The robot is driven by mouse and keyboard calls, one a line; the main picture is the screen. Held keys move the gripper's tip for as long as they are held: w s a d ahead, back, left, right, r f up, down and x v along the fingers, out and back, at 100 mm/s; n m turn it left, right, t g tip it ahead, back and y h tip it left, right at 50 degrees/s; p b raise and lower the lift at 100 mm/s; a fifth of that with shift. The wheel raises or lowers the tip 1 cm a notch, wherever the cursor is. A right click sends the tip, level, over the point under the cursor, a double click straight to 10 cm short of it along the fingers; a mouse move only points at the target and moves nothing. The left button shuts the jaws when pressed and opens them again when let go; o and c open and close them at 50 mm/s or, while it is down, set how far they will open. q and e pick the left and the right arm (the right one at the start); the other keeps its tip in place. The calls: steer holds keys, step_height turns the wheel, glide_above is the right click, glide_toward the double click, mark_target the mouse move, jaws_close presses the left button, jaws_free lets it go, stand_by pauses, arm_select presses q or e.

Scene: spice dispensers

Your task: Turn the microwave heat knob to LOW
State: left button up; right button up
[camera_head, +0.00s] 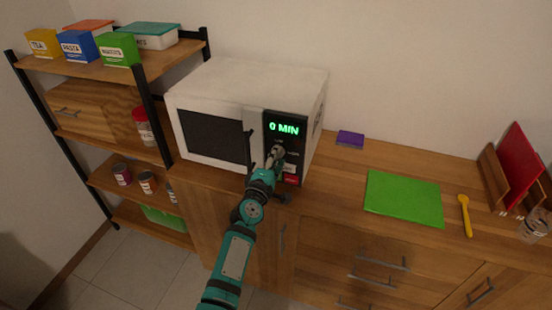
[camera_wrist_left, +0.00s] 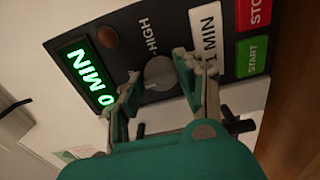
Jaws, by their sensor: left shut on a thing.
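The white microwave (camera_head: 250,80) stands on the wooden counter, with its dark control panel on the right side of its front. The green display (camera_head: 284,128) reads "0 MIN". In the left wrist view the grey round heat knob (camera_wrist_left: 158,72) sits below the display, with the word HIGH (camera_wrist_left: 147,36) beside it. My left gripper (camera_head: 275,157) is at the panel. Its two fingers, also seen in the left wrist view (camera_wrist_left: 160,82), are closed around the knob. The LOW mark is hidden and the knob's pointer cannot be made out. My right gripper is not in view.
The 1 MIN button (camera_wrist_left: 206,38), green START button (camera_wrist_left: 253,55) and red STOP button (camera_wrist_left: 252,12) lie close to the fingers. The dark door handle (camera_head: 249,147) stands out left of the panel. A shelf with boxes is at left; a green mat (camera_head: 403,199) lies right.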

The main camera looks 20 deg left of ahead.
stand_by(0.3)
arm_select(q)
steer(key=o, duration=1.2)
steer(key=shift+c, duration=0.2)
